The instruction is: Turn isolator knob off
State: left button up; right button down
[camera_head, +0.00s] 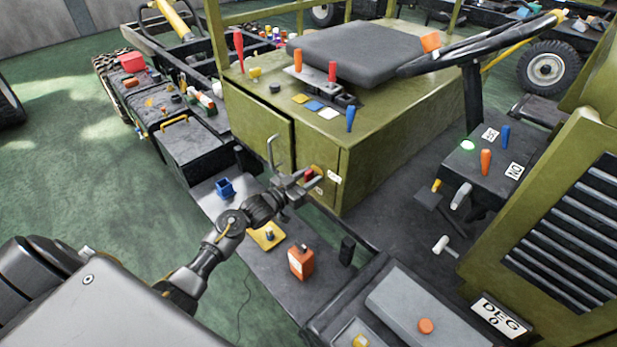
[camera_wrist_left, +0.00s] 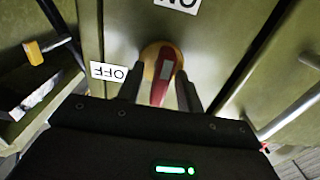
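The red isolator knob (camera_wrist_left: 163,76) sits on a yellow round base (camera_wrist_left: 151,52) on an olive-green panel in the left wrist view. It also shows in the head view (camera_head: 309,174), on the front of the seat box. An OFF label (camera_wrist_left: 109,72) is to its left and an ON label (camera_wrist_left: 177,3) is at the top edge, both upside down. My left gripper (camera_wrist_left: 160,88) is at the knob, its two fingers apart on either side of it; small gaps seem to show. In the head view my left gripper (camera_head: 299,184) reaches the panel. My right gripper is out of view.
A metal bar handle (camera_head: 271,152) stands close beside my left gripper. The steering wheel (camera_head: 480,47) is at the right.

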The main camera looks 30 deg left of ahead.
pick_arm(q)
jog(key=shift+c, duration=0.3)
grip_shut()
